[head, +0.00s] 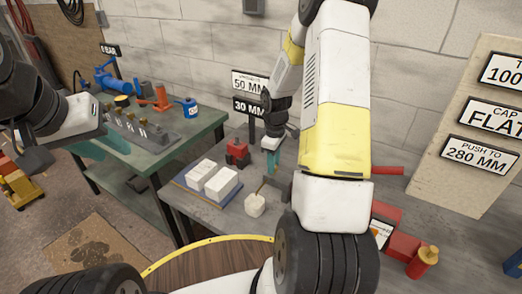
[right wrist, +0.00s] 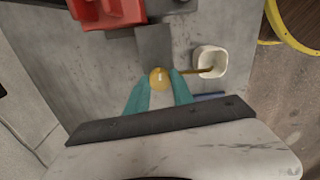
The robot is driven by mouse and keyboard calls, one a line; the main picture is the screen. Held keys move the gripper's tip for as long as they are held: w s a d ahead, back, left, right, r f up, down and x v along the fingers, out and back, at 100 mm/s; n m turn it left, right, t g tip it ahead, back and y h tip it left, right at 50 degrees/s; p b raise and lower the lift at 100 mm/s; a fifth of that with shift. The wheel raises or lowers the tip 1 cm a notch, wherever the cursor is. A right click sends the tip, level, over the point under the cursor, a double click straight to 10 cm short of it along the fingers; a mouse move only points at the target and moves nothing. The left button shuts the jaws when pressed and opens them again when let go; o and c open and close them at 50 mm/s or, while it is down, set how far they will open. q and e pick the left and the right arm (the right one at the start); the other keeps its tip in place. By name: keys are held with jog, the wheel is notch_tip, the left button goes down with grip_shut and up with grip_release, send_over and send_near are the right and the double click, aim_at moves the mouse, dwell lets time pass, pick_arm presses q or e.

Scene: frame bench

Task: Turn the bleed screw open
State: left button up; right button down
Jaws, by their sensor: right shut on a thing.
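The bleed screw (right wrist: 159,77) shows as a round brass head between the teal fingertips of my right gripper (right wrist: 159,90) in the right wrist view. My right gripper is shut on it, and it also shows in the head view (head: 271,160), pointing down over the grey bench. A thin brass pipe (right wrist: 188,71) runs from beside the screw to a white cup (right wrist: 208,62). The cup also stands on the bench in the head view (head: 255,205). The screw is not clear in the head view. My left gripper (head: 88,148) is at the left, away from this bench; its finger gap is unclear.
A grey upright plate (right wrist: 154,45) stands close to the screw. A red block (head: 237,152) and white blocks on a blue tray (head: 181,180) are nearby. Red parts (head: 400,240) lie at the bench's right. A green bench (head: 185,145) with tools stands left. Sign boards stand behind.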

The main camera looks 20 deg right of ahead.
jog(key=c, duration=1.1)
grip_release()
jog(key=shift+r, duration=3.95)
